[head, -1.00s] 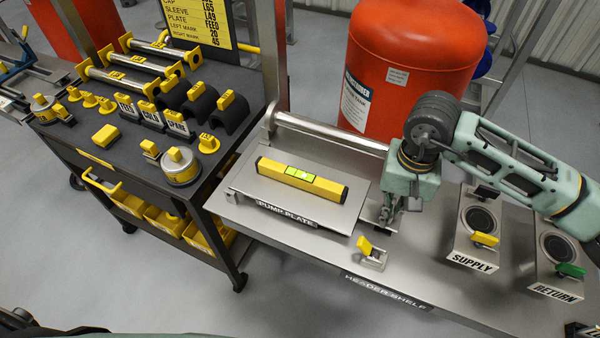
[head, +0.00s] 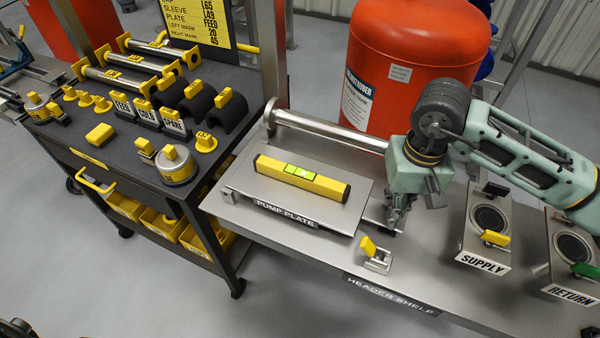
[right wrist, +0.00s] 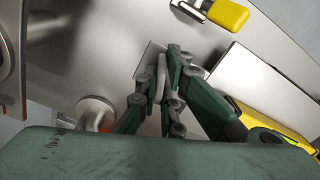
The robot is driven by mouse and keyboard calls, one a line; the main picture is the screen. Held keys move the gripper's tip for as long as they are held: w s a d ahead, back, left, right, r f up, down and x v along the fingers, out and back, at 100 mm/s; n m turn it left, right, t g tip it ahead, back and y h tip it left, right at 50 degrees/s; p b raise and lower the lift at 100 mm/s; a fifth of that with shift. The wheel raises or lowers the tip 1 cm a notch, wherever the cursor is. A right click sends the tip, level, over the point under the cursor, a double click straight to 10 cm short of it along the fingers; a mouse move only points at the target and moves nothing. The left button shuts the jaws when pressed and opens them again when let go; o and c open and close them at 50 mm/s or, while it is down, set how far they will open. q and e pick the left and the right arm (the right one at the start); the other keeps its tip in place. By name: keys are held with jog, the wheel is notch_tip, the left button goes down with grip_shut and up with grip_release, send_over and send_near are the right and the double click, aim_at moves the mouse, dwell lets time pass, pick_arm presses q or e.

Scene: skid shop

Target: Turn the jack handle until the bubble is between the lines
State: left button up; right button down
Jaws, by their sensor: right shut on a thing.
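A yellow spirit level (head: 325,187) lies on the tilted-looking metal pump plate (head: 235,190) on the header shelf. Its bright green vial (head: 300,172) faces up; the bubble's place against the lines is too small to tell. My right gripper (head: 394,222) is at the plate's right edge, pointing down. In the right wrist view my right gripper (right wrist: 160,85) is shut on a slim grey metal piece, the jack handle (right wrist: 161,68), between its fingers. The fingers hide most of the handle in the head view. My left gripper is not in view.
A small bracket with a yellow lever (head: 377,262) stands in front of the right gripper. SUPPLY (head: 480,262) and RETURN (head: 570,290) blocks stand to the right. An orange tank (head: 410,60) rises behind. A dark tool cart (head: 120,165) is at the left.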

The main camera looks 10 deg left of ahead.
jog(key=shift+r, duration=0.1)
dwell(0.3)
jog(key=shift+n+b, duration=0.7)
jog(key=shift+b, duration=0.2)
jog(key=c, duration=2.3)
grip_release()
jog(key=o, duration=0.4)
jog(key=shift+r+p, duration=1.35)
jog(key=shift+r, duration=2.1)
